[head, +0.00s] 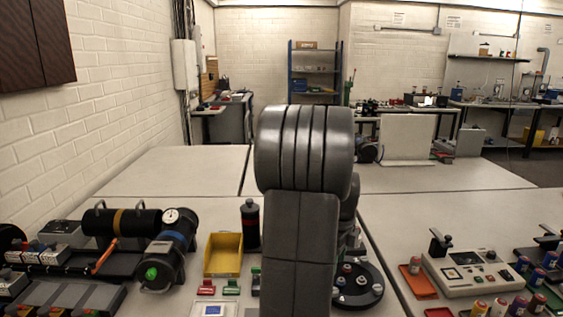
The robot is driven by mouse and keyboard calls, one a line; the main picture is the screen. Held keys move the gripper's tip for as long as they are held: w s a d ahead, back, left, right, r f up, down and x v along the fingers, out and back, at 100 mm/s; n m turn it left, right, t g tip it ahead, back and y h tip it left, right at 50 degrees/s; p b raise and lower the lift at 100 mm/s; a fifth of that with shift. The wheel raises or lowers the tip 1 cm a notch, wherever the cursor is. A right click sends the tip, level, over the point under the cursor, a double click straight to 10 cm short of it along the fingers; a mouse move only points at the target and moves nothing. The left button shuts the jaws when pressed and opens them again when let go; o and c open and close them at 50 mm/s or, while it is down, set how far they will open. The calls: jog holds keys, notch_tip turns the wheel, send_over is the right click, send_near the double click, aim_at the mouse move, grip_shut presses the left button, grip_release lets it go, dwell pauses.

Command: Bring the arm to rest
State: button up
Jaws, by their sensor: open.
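My own arm (300,215) rises in the middle of the head view, a dark grey upright link with a thick rounded joint on top. More of the arm shows just behind it on the right. My gripper's fingers do not show; the arm hides what lies behind it. A black cylinder (124,222) with a yellow band lies at the left of the table, its end fitted with a blue ring, a round gauge (171,216) and a green knob (151,273).
A yellow bin (223,254) and a black bottle (250,225) stand left of my arm. A round black fixture (359,290) sits close on its right. A control box (476,271) and several small cans stand at right. The back tables (180,170) have clear room.

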notch_tip(320, 180, down, 9)
jog(key=shift+s+r, duration=0.15)
jog(key=shift+n, duration=0.3)
jog(key=n, duration=0.4)
jog(key=shift+n, duration=0.4)
jog(key=n, duration=1.5)
